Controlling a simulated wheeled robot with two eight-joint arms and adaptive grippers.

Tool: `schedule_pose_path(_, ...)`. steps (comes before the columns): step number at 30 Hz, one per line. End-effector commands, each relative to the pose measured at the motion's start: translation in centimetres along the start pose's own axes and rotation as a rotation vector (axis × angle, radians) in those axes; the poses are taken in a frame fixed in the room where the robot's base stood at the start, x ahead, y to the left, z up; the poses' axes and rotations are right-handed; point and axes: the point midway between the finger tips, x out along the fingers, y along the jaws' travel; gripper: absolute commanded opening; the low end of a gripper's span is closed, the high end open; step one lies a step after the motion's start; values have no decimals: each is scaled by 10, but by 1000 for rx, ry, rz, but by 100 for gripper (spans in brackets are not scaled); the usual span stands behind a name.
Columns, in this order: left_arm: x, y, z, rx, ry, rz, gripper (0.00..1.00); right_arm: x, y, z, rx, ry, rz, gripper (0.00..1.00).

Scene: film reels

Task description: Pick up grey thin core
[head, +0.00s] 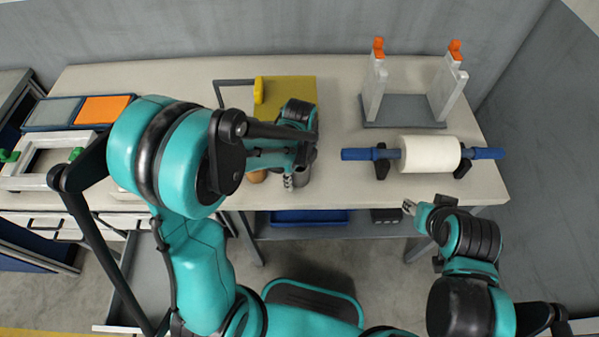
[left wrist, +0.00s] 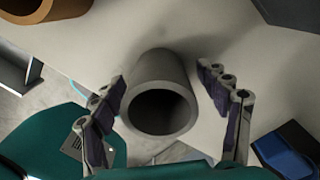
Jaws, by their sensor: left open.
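The grey thin core (left wrist: 161,98) is a hollow cylinder on the pale table, its open end facing my left wrist camera. My left gripper (left wrist: 163,88) is open, with one finger on each side of the core. A gap shows between each finger and the core's wall. In the head view the core (head: 303,172) is mostly hidden behind my left gripper (head: 291,178). My right gripper (head: 410,206) is by the table's front edge, at right, away from the core; its jaws are too small to read.
A brown core (left wrist: 38,8) stands close to the grey one, partly hidden in the head view (head: 257,176). A white roll (head: 430,154) on a blue shaft (head: 358,154) lies at right. Behind it is a grey stand (head: 405,110) with orange-tipped posts. A yellow block (head: 290,88) is at the back.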

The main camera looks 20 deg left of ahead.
Motion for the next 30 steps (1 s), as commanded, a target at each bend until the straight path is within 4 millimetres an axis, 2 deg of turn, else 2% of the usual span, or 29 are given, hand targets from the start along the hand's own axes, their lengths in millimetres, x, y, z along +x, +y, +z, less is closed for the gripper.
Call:
schedule_pose_path(1,-1,0,0,0,0,0,75,0,0,0,0,0,0,40)
schedule_pose_path(2,-1,0,0,0,0,0,70,-1,0,0,0,0,0,40)
schedule_pose_path(6,-1,0,0,0,0,0,33,-1,0,0,0,0,0,40)
schedule_pose_path(7,-1,0,0,0,0,0,25,0,0,0,0,0,0,40)
schedule_pose_path(8,-1,0,0,0,0,0,22,0,0,0,0,0,0,40)
schedule_pose_path(20,-6,0,0,0,0,0,21,-3,0,-2,0,0,0,40)
schedule_pose_path(23,-16,0,0,0,0,0,21,-7,0,-5,0,0,0,40)
schedule_pose_path(28,-49,0,0,-1,0,0,21,-19,0,-14,0,0,0,40)
schedule_pose_path(30,-56,5,-18,6,0,0,21,-22,0,-16,0,0,0,40)
